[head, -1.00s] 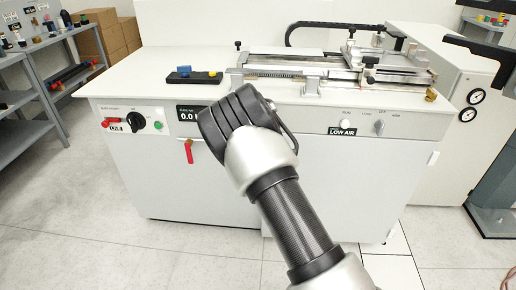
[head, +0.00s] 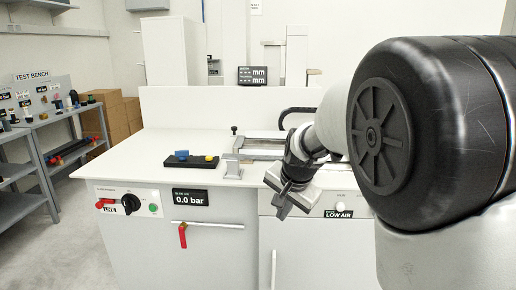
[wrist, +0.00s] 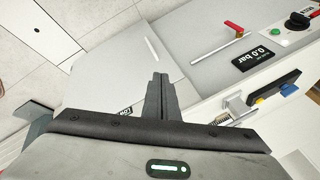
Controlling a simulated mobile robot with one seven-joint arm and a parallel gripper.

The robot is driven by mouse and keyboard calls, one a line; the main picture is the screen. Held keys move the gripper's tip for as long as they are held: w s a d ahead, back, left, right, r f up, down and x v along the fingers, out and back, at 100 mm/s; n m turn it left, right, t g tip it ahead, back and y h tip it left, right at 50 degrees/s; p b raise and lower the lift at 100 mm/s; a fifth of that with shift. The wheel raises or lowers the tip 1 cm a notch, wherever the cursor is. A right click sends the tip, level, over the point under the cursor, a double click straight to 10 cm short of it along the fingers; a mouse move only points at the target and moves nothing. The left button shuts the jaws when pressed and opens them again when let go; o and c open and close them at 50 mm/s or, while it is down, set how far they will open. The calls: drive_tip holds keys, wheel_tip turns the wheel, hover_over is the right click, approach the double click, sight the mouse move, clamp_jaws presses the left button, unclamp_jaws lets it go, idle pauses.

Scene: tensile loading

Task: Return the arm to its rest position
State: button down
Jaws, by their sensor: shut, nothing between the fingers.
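My arm fills the right side of the head view, with a large black joint close to the camera. My gripper (head: 284,207) hangs at the arm's far end, tilted downward, in front of the white bench's front edge. In the wrist view its two dark fingers (wrist: 158,82) are together with nothing between them. The gripper appears clear of the bench (head: 130,155) in the head view. My arm hides the right part of the bench and much of the rail fixture (head: 262,147) on top.
A black tray with blue and yellow knobs (head: 191,161) lies on the bench. The front panel has a red switch (head: 105,204), a 0.0 bar display (head: 190,198) and a red lever (head: 182,235). Shelves (head: 60,130) and cardboard boxes stand left. Floor at lower left is clear.

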drive_tip(key=s+d+r+n, duration=0.2)
drive_tip(key=s, duration=0.8)
drive_tip(key=s+d+r+n+h, duration=0.1)
drive_tip(key=s+d+r+n, duration=0.15)
drive_tip(key=s, duration=0.65)
drive_tip(key=s+d+r+n, duration=0.1)
drive_tip(key=s+d+n, duration=0.2)
drive_tip(key=s, duration=0.7)
wheel_tip(320, 180, up, 18)
drive_tip(key=p, duration=1.7)
drive_tip(key=shift+f+p, duration=0.2)
drive_tip(key=shift+p, duration=0.1)
drive_tip(key=shift+s, duration=0.1)
